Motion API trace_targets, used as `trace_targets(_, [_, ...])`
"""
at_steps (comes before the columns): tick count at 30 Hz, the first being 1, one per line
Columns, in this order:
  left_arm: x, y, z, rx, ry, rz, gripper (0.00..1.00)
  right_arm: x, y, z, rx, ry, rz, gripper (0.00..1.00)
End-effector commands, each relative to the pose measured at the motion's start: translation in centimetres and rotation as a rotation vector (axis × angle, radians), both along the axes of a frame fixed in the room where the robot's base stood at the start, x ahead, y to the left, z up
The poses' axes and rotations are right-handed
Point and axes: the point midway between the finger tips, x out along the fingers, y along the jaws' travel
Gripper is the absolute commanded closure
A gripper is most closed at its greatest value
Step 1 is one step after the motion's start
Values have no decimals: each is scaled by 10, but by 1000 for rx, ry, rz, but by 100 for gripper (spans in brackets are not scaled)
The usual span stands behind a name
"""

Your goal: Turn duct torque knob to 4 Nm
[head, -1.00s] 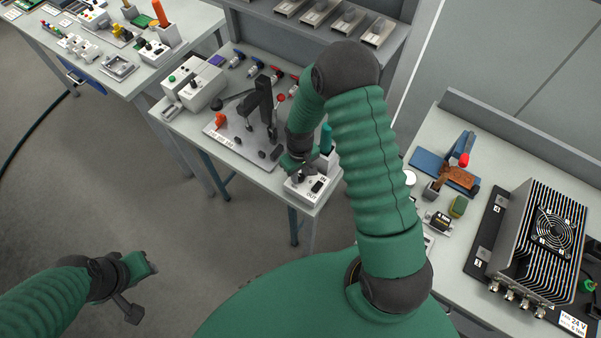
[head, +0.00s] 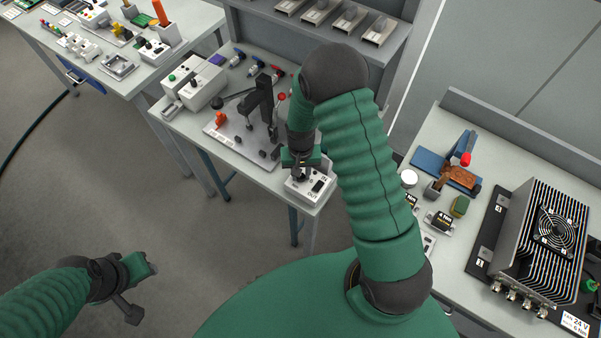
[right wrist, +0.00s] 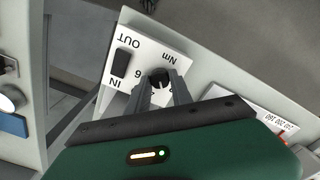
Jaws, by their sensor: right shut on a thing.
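The torque box is a white unit (head: 314,193) on the front right corner of the middle table, marked IN and OUT, with a black rocker switch (right wrist: 122,62). Its black knob (right wrist: 159,77) shows in the right wrist view, with a printed 6 and Nm beside it. Other scale marks are hidden or unreadable, so I cannot tell the setting. My right gripper (right wrist: 162,88) is shut on the knob, one finger on each side; in the head view the right gripper (head: 300,170) stands over the box. My left gripper (head: 142,285) hangs over the floor, away from the tables; its jaw opening is unclear.
A grey plate (head: 240,138) with a black toggle clamp stands left of the box. A white device (head: 196,88) is behind it. The right table holds a finned fan unit (head: 530,245) and a blue stand with a red-tipped tool (head: 464,155). Floor at left is free.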

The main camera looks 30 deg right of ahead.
Motion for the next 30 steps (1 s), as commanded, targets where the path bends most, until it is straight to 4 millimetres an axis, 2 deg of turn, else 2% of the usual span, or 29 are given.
trace_targets(18, [0,0,3,0,0,0,64,-1,1,0,1,3,-524,100])
trace_targets(30, [0,0,4,0,0,0,64,-1,1,-1,1,3,-664,100])
